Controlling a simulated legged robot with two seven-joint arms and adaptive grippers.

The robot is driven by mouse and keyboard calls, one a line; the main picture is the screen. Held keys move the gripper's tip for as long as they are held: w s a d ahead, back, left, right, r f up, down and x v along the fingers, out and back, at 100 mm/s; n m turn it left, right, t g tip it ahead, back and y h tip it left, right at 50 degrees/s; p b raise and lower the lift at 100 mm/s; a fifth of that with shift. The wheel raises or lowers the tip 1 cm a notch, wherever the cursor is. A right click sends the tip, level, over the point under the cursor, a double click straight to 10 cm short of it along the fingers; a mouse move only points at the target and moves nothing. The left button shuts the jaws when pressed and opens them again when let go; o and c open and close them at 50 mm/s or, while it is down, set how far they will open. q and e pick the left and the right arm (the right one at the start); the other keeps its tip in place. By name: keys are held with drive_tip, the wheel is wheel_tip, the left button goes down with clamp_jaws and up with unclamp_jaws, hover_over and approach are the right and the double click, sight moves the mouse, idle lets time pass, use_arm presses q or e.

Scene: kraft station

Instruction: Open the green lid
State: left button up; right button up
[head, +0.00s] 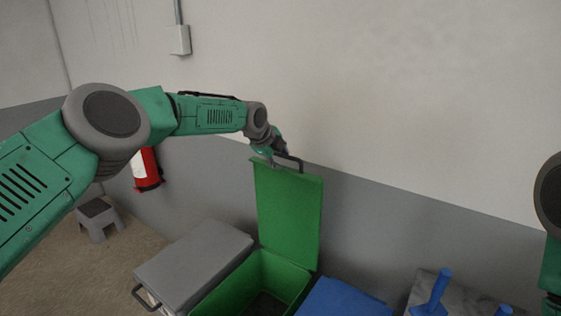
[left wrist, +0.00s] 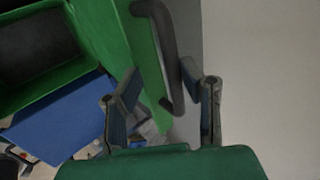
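The green lid (head: 287,212) stands upright, swung open at the back of the green bin (head: 305,284), whose inside shows. It also fills the upper middle of the left wrist view (left wrist: 106,38). A dark handle (head: 290,160) sits at the lid's top edge. My left gripper (head: 271,155) is at that handle. In the left wrist view, the two fingers (left wrist: 155,95) are spread apart, with the handle (left wrist: 164,50) passing in front of and between them. Whether they touch the handle is unclear. My right gripper is out of view; only part of my right arm shows at the right edge.
A grey-lidded bin (head: 195,254) stands left of the green one, a blue lid (head: 343,299) right of it. A blue-handled tool (head: 437,292) is on a stone-like surface farther right. A grey stool (head: 98,220) and red extinguisher (head: 148,171) are at left. The wall is close behind.

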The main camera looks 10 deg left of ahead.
use_arm(q)
drive_tip(key=shift+s+f, duration=0.1)
drive_tip(key=shift+f, duration=0.15)
drive_tip(key=v, duration=1.2)
